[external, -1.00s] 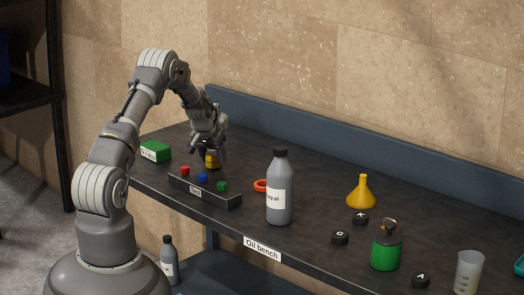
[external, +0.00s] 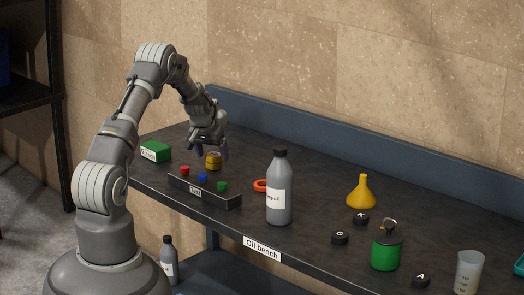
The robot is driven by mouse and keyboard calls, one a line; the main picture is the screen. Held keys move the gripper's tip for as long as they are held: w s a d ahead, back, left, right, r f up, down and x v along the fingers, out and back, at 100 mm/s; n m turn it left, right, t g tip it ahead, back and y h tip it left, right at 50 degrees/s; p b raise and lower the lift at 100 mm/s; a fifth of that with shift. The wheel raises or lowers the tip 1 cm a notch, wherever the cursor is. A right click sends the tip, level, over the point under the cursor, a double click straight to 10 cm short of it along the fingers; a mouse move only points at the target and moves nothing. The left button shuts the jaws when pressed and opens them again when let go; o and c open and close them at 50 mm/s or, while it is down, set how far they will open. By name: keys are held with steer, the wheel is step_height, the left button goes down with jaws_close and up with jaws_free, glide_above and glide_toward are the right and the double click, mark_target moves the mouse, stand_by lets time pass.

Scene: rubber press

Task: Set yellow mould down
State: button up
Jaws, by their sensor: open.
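The yellow mould (external: 213,161), a small round yellow piece with a darker band, stands upright on the dark oil bench (external: 320,222). It is just behind the black rack with red, blue and green tops. My gripper (external: 210,149) is open and empty, above the mould. A small gap shows between the fingers and the mould's top.
The black rack (external: 212,193) is close in front of the mould. A green box (external: 155,152) lies to the left. An orange ring (external: 261,186) and a tall grey bottle (external: 279,190) are to the right. Farther right stand a yellow funnel (external: 361,192) and a green can (external: 386,250).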

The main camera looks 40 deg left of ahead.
steer(key=p+v, duration=0.2)
steer(key=v, duration=0.7)
steer(key=shift+s+r, duration=0.2)
steer(key=shift+r, duration=0.15)
steer(key=w+d+r+m+t, duration=0.15)
steer(key=d+r, duration=0.35)
steer(key=r, duration=0.5)
steer(key=d+r+t, duration=0.2)
steer(key=d+r, duration=0.2)
steer(key=r, duration=0.6)
steer(key=d+r+m+t, duration=0.15)
steer(key=d+r, duration=0.35)
steer(key=r, duration=0.6)
steer(key=s+d+r+t, duration=0.2)
steer(key=s+d+r, duration=0.2)
steer(key=r, duration=0.4)
steer(key=s+d+r+m+t+h, duration=0.1)
steer(key=s+d+r, duration=0.3)
steer(key=s+r, duration=0.3)
steer(key=s+d+r+t+h, duration=0.1)
steer(key=s+d+r, duration=0.4)
steer(key=r, duration=0.6)
steer(key=shift+s+m+t, duration=0.3)
steer(key=shift+t, duration=0.5)
